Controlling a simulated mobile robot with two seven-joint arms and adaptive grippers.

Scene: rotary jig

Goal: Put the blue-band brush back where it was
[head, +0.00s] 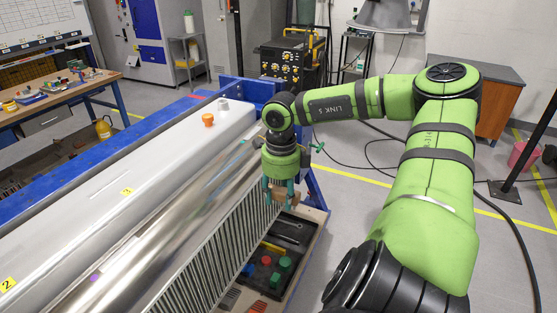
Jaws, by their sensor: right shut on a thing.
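My right gripper (280,188), with teal fingers, hangs down beside the near side of the long silver jig, above the low shelf. It is shut on a small brown, brush-like thing (283,198). The fingers hide part of it, and I cannot make out a blue band, so I cannot tell which brush it is. My left gripper is not in view.
The long silver jig (150,170) on a blue frame fills the left, with an orange knob (208,120) on top. Below the gripper, a dark tray (290,238) holds small red, green, blue and yellow things. Open floor lies to the right.

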